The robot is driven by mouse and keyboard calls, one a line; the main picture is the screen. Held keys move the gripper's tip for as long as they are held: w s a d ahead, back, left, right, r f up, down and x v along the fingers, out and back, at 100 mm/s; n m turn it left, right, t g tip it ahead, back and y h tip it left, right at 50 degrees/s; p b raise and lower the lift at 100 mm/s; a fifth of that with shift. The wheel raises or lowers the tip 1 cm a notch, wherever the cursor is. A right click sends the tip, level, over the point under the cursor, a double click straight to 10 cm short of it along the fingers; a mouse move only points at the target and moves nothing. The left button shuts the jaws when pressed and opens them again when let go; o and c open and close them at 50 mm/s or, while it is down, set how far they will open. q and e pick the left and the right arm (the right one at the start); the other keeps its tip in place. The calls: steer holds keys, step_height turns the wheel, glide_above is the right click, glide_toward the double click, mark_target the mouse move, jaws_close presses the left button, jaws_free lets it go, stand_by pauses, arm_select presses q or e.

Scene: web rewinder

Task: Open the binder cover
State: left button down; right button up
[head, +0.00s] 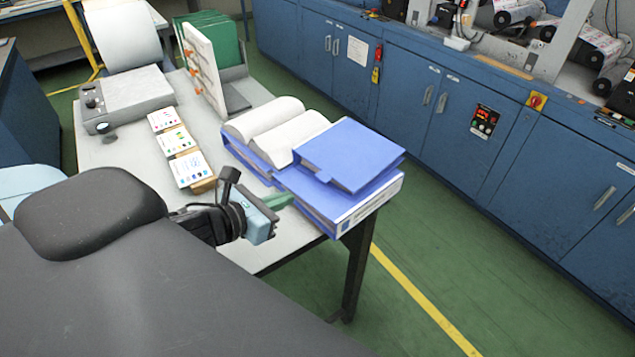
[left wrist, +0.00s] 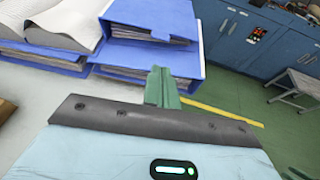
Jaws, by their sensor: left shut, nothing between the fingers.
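A closed blue binder (head: 370,203) lies flat at the table's right corner, with a pale label on its edge. A smaller blue cover (head: 350,154) with a tab lies on top of it; page edges show under this cover (left wrist: 150,17) in the left wrist view. Left of it lies an open blue binder with white, curved pages (head: 265,119). My left gripper (head: 283,200) has green fingers, which show shut and empty in the left wrist view (left wrist: 162,86). They are close to the closed binder's near left edge; I cannot tell whether they touch. My right gripper is out of view.
The grey table (head: 130,150) also holds several small cards (head: 188,169), a grey device (head: 125,98) and a rack with green folders (head: 215,45). Blue cabinets (head: 400,90) stand behind, across green floor. Beyond the table's right edge the floor is open.

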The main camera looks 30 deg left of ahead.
mark_target(314, 196)
arm_select(q)
steer(key=shift+x, duration=4.95)
